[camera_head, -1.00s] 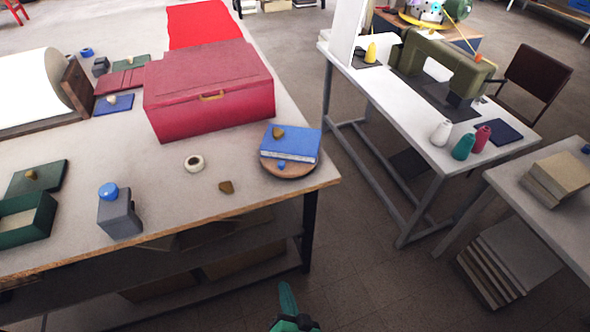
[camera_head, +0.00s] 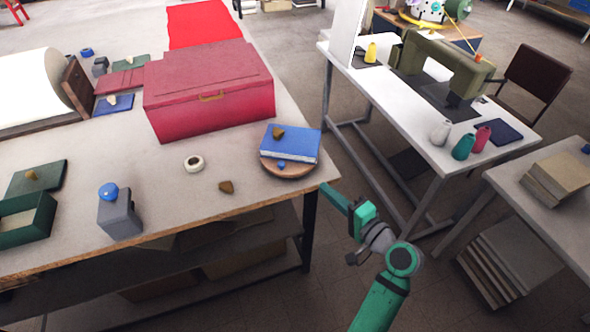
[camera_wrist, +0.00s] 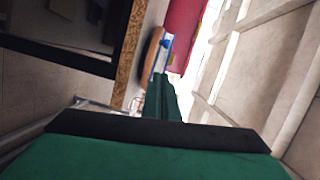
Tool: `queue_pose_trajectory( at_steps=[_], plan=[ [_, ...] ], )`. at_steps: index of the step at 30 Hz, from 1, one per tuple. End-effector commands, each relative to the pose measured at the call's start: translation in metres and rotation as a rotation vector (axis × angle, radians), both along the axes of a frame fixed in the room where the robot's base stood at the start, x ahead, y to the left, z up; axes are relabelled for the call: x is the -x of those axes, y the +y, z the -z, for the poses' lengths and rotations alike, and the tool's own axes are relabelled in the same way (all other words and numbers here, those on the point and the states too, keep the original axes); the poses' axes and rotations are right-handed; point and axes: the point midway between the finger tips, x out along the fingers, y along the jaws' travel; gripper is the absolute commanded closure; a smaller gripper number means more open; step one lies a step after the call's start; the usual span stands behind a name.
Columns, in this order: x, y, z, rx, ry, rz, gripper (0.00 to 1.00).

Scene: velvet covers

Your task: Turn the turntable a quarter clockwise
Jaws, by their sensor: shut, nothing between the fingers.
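The round wooden turntable (camera_head: 272,171) sits at the right front corner of the big table. A blue book (camera_head: 290,144) lies on it, with a small brown piece (camera_head: 278,133) on top and a small blue knob (camera_head: 281,165) at the turntable's front. My gripper (camera_head: 325,187) is shut and empty, just off the table's right corner, to the lower right of the turntable and apart from it. In the wrist view the turntable (camera_wrist: 152,50) shows edge-on beyond my gripper (camera_wrist: 168,88), with the book beside it.
A red chest (camera_head: 210,95) stands behind the turntable. A white tape roll (camera_head: 194,163) and a brown block (camera_head: 226,187) lie to its left. A sewing table (camera_head: 400,110) stands to the right, across an open floor gap.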

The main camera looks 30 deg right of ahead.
Motion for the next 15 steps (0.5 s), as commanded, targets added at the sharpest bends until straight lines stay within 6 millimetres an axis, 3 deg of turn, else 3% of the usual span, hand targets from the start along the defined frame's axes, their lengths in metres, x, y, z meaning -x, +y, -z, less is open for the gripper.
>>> queue_pose_trajectory(
  at_steps=[3,8,15],
  plan=[
    [0.001,-0.006,-0.010,-0.005,-0.010,-0.014,1.00],
    [-0.009,-0.003,-0.010,-0.008,-0.011,-0.019,1.00],
    [-0.048,0.005,-0.006,-0.008,-0.010,-0.020,1.00]
  ],
)
